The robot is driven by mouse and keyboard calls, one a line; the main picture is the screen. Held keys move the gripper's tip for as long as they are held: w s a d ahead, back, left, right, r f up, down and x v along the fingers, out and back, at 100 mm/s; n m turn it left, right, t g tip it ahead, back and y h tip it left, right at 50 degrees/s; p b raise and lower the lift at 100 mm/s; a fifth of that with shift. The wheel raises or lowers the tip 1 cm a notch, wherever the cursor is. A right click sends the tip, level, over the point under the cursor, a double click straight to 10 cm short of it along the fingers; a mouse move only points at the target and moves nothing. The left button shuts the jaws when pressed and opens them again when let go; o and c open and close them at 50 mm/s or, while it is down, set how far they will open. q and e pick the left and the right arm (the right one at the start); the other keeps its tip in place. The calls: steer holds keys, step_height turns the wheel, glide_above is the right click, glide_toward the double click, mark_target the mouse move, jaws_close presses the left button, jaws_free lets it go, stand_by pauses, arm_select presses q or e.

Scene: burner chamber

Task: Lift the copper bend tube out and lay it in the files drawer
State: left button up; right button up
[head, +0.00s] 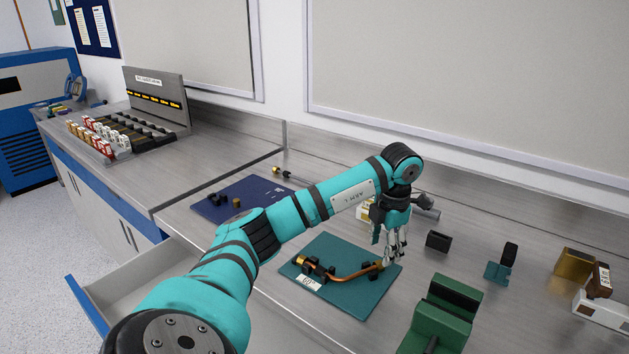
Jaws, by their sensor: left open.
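The copper bend tube (347,277) lies on a teal mat (347,303) on the metal bench. Its left end sits by small black blocks, with a white label in front. My left gripper (394,257) is open and points down over the tube's right end, close to it. I cannot tell whether the fingers touch it. An open drawer (140,277) with a blue front edge sticks out below the bench at the lower left; my arm hides part of it, and no label shows on it. My right gripper is not in view.
A green fixture (440,315) stands right of the mat at the front. Small black and teal blocks (499,268) and a brass block (574,263) lie further right. A dark blue mat (238,198) with small parts lies behind my arm.

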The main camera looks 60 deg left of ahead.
arm_select(q)
step_height(320, 180, down, 5)
steer(key=shift+w+f+p, duration=0.1)
steer(key=shift+w+p, duration=0.05)
steer(key=shift+p, duration=0.5)
steer(key=shift+c, duration=0.4)
jaws_close()
